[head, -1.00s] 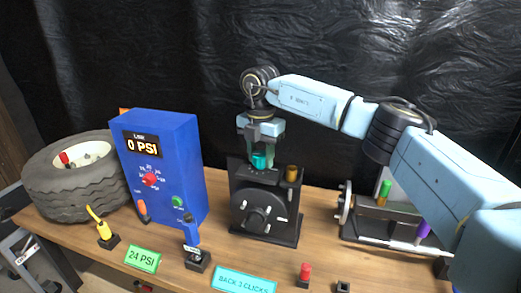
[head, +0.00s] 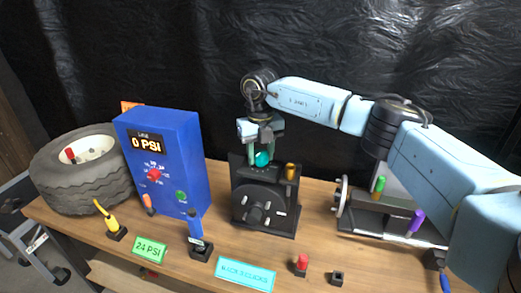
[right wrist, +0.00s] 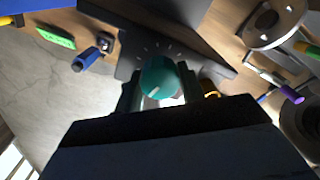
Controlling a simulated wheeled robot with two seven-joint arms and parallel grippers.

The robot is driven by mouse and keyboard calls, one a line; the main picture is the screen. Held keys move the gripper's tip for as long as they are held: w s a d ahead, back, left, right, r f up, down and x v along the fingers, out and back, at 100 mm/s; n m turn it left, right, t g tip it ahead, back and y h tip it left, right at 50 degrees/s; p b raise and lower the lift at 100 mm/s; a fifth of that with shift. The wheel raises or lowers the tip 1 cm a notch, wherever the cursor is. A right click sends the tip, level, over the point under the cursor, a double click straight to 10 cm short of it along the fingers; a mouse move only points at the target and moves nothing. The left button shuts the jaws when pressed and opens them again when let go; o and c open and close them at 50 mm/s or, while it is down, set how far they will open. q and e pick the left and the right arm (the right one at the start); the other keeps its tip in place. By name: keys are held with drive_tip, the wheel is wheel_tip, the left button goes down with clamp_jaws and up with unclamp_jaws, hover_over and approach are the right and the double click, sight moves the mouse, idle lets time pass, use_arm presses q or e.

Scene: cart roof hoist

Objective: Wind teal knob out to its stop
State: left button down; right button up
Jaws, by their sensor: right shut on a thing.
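The teal knob (head: 261,159) sits on top of the black block with a round dial on its front (head: 262,207). My right gripper (head: 262,156) reaches down from above and is shut on the teal knob. In the right wrist view the teal knob (right wrist: 158,77) shows between the fingers, with a pale pointer mark on its face. Pale tick marks fan out on the black plate beyond it. My left gripper is in neither view.
A brass knob (head: 291,171) stands close beside the teal one. A blue gauge box (head: 170,165) and a tyre (head: 80,180) stand to the left. A teal "BACK 3 CLICKS" sign (head: 245,273) lies in front. A vise-like machine (head: 385,210) stands right.

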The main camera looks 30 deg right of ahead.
sight(261, 152)
drive_tip(key=n, duration=0.4)
drive_tip(key=shift+n+p, duration=0.3)
drive_tip(key=shift+p, duration=0.1)
drive_tip(key=n, duration=1)
drive_tip(key=shift+n, duration=0.4)
drive_tip(key=n, duration=0.5)
drive_tip(key=shift+n, duration=0.3)
drive_tip(key=o, duration=1)
wheel_tip(261, 152, up, 14)
drive_tip(key=shift+f, duration=0.25)
